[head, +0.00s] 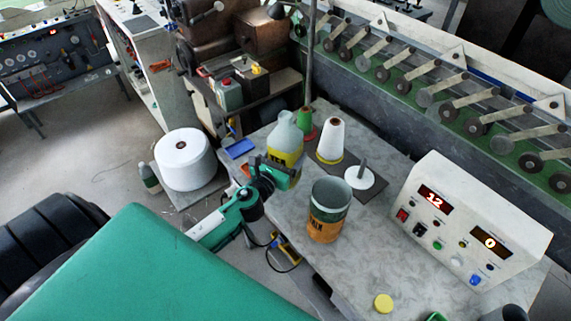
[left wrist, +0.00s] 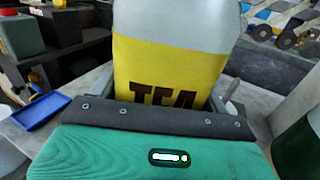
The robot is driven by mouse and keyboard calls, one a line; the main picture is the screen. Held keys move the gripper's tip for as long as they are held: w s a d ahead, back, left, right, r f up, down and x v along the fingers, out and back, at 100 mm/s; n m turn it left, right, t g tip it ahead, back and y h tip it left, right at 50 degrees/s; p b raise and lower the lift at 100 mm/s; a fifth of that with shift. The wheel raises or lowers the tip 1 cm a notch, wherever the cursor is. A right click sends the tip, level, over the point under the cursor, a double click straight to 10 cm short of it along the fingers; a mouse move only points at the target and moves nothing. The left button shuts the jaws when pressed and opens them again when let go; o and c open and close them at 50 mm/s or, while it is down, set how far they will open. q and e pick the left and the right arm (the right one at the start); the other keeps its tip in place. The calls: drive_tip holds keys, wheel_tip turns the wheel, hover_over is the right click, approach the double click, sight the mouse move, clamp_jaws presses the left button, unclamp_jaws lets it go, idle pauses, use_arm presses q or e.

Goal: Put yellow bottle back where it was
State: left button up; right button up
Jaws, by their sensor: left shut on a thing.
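The yellow bottle (head: 285,138) is a grey translucent bottle with a wide yellow label. It stands upright at the left part of the grey table (head: 275,215). My left gripper (head: 283,168) is shut on its lower part. In the left wrist view the bottle (left wrist: 170,65) fills the middle, with dark lettering on its label, between the jaws of my left gripper (left wrist: 160,98). The gripper hides the bottle's base, so I cannot tell whether it touches the table. My right gripper is not in view.
A green and orange can (head: 327,215) stands to the right of the bottle. A blue tray (head: 239,148) lies left.

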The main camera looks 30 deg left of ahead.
use_arm(q)
drive_tip(key=shift+f+b, duration=0.7)
drive_tip(key=shift+f, duration=1.1)
drive_tip(key=shift+f, duration=0.15)
drive_tip(key=o, duration=1.1)
drive_tip(key=shift+s+r, duration=0.1)
drive_tip(key=shift+r, duration=0.1)
drive_tip(key=shift+s+d+b, duration=0.15)
drive_tip(key=shift+s+b, duration=0.7)
drive_tip(key=shift+s, duration=2.15)
drive_tip(key=shift+s+d+b, duration=0.15)
drive_tip(key=shift+s+b, duration=0.65)
drive_tip(key=shift+s, duration=2.15)
